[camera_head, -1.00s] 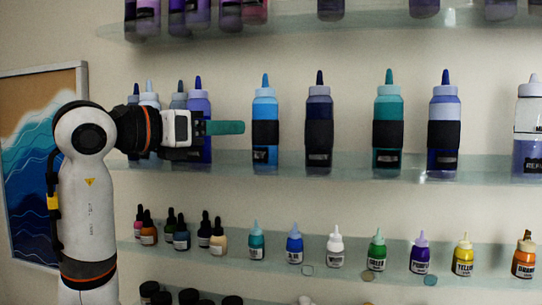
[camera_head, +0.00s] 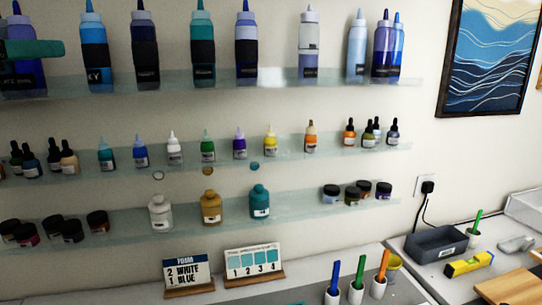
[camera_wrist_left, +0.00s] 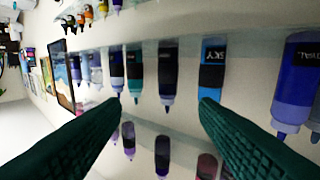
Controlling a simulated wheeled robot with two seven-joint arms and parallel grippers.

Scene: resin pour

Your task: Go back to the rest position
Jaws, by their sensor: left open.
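My left gripper (camera_head: 30,49) shows at the far left edge of the head view as a teal finger level with the upper shelf of squeeze bottles. In the left wrist view its two teal fingers (camera_wrist_left: 162,102) are spread wide with nothing held between them. Beyond them a dark purple bottle (camera_wrist_left: 167,72) and a blue bottle labelled SKY (camera_wrist_left: 213,65) stand on the shelf, upside down in that view. In the head view the SKY bottle (camera_head: 96,50) stands upright, just right of the fingertip. My right gripper is out of view.
Glass shelves with small dropper bottles (camera_head: 140,151), jars and a teal bottle (camera_head: 260,203) run below. A worktop holds a FOAM card (camera_head: 187,272), a card numbered 1 to 4 (camera_head: 253,262), cups with coloured sticks (camera_head: 355,292), a grey tray (camera_head: 436,244) and a yellow level (camera_head: 469,264).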

